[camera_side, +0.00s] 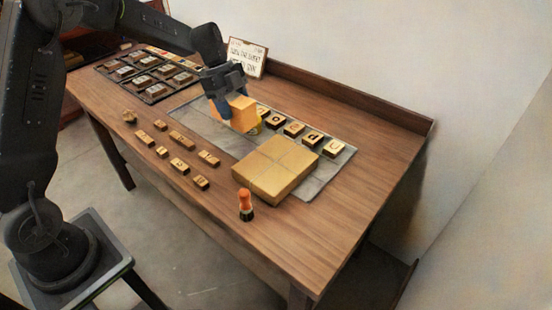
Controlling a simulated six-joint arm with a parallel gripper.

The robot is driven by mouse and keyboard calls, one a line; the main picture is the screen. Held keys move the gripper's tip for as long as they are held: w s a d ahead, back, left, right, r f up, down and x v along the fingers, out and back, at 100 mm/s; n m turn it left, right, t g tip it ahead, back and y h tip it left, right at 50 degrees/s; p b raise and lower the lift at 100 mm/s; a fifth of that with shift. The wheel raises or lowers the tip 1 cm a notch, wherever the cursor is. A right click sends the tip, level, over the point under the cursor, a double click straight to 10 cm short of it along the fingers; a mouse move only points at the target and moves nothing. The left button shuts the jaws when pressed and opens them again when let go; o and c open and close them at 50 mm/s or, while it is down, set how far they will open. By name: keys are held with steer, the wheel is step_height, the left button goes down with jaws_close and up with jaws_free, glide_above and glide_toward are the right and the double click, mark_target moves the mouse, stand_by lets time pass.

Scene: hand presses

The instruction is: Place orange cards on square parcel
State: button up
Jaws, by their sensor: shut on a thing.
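My gripper (226,106) is shut on the orange cards (243,112), an orange block-like stack. It holds them over the grey mat, at the left of the square parcel. The fingers hide part of the stack. I cannot tell whether the stack touches what lies beneath it. The square parcel (276,169) is a flat tan box with crossing lines on its top. It lies on the right part of the grey mat (312,187), and its top is bare.
Several letter blocks (293,129) stand in a row behind the parcel. Small wooden stamps (180,166) lie at the front left. An orange-topped stamp (246,205) stands before the parcel. A dark tray (154,94) and a sign (247,57) are at the back. The table's right end is clear.

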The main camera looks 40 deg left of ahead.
steer(key=w+d+f, duration=0.1)
steer(key=d+f, duration=0.1)
steer(key=d, duration=0.1)
steer(key=w+d+f, duration=0.1)
steer(key=d+f, duration=0.1)
steer(key=d, duration=0.2)
steer(key=w+d+f, duration=0.2)
steer(key=d, duration=0.1)
steer(key=shift+d+f, duration=0.35)
steer(key=shift+d, duration=0.05)
steer(key=shift+f, duration=2.05)
steer(key=shift+f, duration=0.15)
steer(key=o, duration=1.1)
steer(key=v, duration=1.2)
